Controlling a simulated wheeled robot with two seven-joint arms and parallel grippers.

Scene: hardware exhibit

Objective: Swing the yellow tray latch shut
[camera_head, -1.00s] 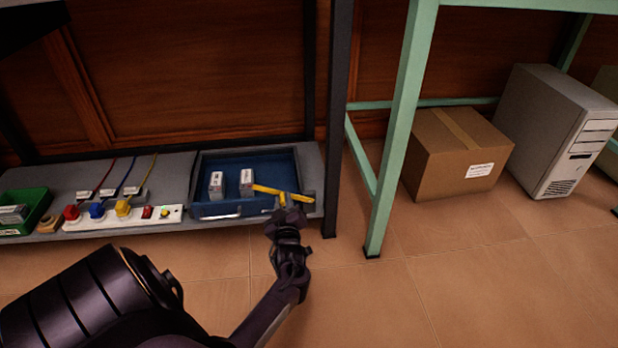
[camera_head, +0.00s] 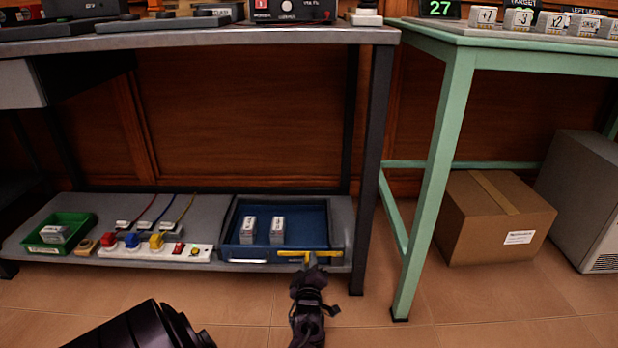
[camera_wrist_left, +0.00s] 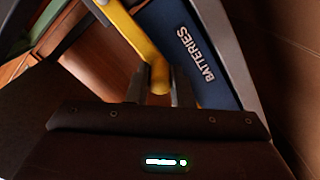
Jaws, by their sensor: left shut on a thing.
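The yellow latch (camera_head: 295,253) lies roughly level along the front edge of the blue tray (camera_head: 308,225), at its right part. The tray sits on the lower grey shelf and holds two small pale blocks (camera_head: 249,229). My left gripper (camera_head: 311,261) is at the latch's right part, in front of the tray. In the left wrist view the yellow latch (camera_wrist_left: 157,72) runs down between the fingers of my left gripper (camera_wrist_left: 160,88), which is shut on it. The blue tray front marked BATTERIES (camera_wrist_left: 183,22) is beside it. My right gripper is not in view.
Left of the tray are a white power strip (camera_head: 150,249) with coloured plugs and a green bin (camera_head: 62,246). A dark table leg (camera_head: 370,170) and a green table leg (camera_head: 435,190) stand to the right. A cardboard box (camera_head: 480,225) stands beyond them.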

